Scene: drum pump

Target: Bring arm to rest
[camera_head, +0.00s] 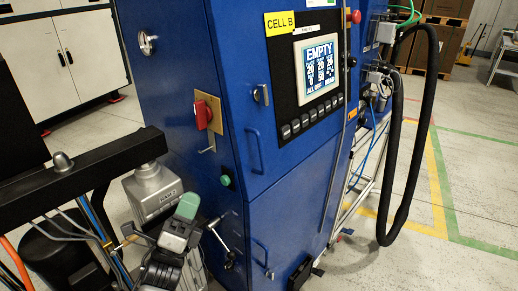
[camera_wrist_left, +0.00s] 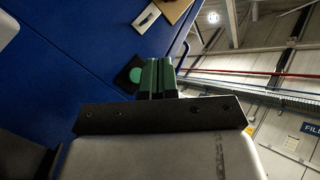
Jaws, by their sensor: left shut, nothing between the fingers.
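My left gripper (camera_head: 187,206) has green fingertips and is in the lower left of the head view, in front of the blue cabinet (camera_head: 290,190). In the left wrist view its green fingers (camera_wrist_left: 159,74) are side by side and shut, with nothing held. A round green button (camera_head: 226,181) on the cabinet is just right of the fingertips in the head view. It also shows beside the fingers in the left wrist view (camera_wrist_left: 135,75); I cannot tell whether they touch. My right gripper is not in view.
The cabinet carries a red rotary switch (camera_head: 203,114), a screen (camera_head: 318,68) reading EMPTY and a yellow CELL B label (camera_head: 279,23). A black hose (camera_head: 424,130) hangs at the right. Floor beyond it is open, with yellow and green lines. White cupboards (camera_head: 68,52) stand behind left.

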